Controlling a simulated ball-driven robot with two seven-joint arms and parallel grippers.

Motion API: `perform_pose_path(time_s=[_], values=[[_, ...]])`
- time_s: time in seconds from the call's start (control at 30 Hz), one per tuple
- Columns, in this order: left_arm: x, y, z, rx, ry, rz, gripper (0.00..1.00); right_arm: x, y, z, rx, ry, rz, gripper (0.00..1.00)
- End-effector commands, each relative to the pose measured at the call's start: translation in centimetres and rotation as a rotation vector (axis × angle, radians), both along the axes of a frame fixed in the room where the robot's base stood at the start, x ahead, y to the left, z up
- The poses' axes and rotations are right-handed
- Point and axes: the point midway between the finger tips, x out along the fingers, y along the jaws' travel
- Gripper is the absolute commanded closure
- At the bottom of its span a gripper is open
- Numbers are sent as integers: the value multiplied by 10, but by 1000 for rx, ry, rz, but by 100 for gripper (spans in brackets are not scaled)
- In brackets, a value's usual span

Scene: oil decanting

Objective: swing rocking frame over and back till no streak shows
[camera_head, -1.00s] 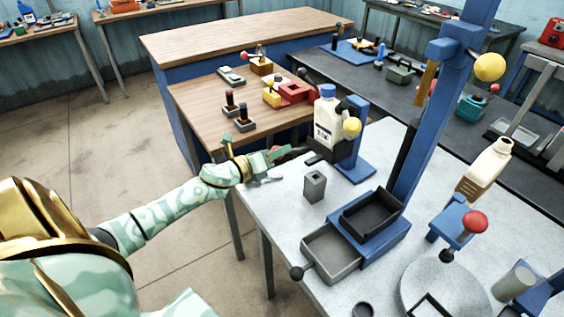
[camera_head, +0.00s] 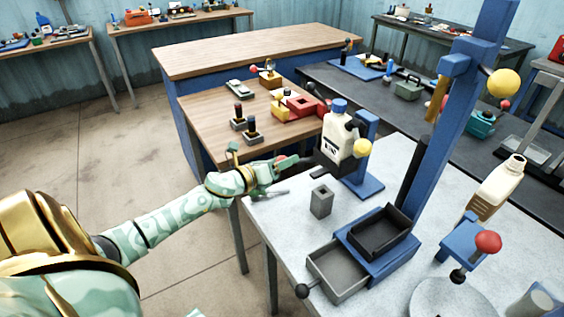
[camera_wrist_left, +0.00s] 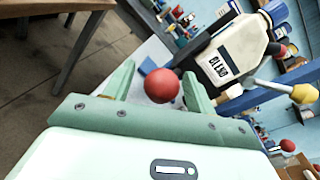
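The rocking frame is a blue stand (camera_head: 367,150) with a dark cradle (camera_head: 330,162) at the back left of the pale table. It holds a cream bottle (camera_head: 338,137) with a blue cap and a lettered label, about upright. No streak can be made out on it. A red ball knob (camera_head: 281,161) lies to the cradle's left. My left gripper (camera_head: 279,168) is at this knob. In the left wrist view the knob (camera_wrist_left: 162,86) lies between the fingers, with a gap on its left side, so they look open. My right gripper is out of view.
A grey block (camera_head: 321,201) stands in front of the cradle. An open grey drawer (camera_head: 340,280) and a black tray (camera_head: 380,233) stand below a tall blue post (camera_head: 450,100). A beige open jug (camera_head: 500,187) stands at the right.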

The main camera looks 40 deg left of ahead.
Motion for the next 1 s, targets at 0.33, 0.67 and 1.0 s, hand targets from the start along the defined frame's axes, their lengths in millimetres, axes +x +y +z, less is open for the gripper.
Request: perform_pose_path(time_s=[0.33,0.67,1.0], values=[[-23,3,1,-2,4,-2,44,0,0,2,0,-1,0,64],[-109,21,8,-2,3,1,44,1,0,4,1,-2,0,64],[-158,31,13,-1,1,1,44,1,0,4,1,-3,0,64]])
